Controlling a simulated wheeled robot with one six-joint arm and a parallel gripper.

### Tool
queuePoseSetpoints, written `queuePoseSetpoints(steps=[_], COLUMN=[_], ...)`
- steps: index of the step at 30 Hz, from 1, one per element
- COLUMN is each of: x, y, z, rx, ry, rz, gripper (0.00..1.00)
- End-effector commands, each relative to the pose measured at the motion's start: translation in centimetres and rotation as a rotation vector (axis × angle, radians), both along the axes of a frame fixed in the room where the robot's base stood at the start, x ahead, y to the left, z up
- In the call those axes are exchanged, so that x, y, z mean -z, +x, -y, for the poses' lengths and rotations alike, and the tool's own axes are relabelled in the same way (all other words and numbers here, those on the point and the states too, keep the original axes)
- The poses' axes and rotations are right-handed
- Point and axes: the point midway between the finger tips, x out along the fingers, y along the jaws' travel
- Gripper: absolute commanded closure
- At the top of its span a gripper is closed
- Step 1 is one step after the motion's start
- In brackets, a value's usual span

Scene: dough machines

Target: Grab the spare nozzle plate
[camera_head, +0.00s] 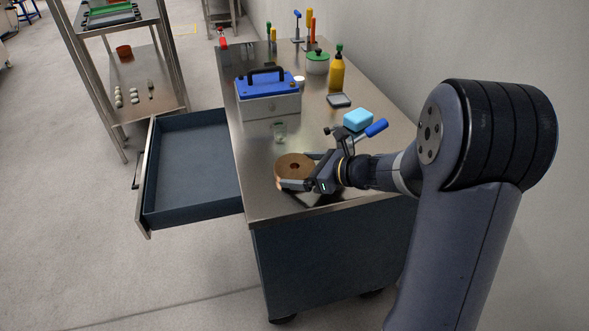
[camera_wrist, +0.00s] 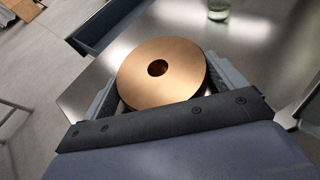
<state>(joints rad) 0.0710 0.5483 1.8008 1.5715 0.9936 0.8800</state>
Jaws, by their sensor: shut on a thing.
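The nozzle plate (camera_head: 294,166) is a thick bronze disc with a small hole in its centre. It is at the near end of the steel bench top. In the wrist view the disc (camera_wrist: 160,73) fills the space between the two jaws. My gripper (camera_head: 296,172) is shut on it, with a finger on each side. The fingers (camera_wrist: 165,85) also show at both sides of the disc in the wrist view. I cannot tell whether the disc touches the bench.
An empty drawer (camera_head: 190,163) stands open left of the bench. A shelf rack (camera_head: 147,80) is further left.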

Motion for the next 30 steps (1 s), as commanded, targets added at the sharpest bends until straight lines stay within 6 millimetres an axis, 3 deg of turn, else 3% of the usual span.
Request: queuePoseSetpoints(steps=[10,30], x=[0.0,-1.2], y=[0.0,0.1], z=[0.0,0.2], rx=[0.0,-0.001], ry=[0.0,0.003], rz=[0.0,0.004], gripper=[0.63,0.63])
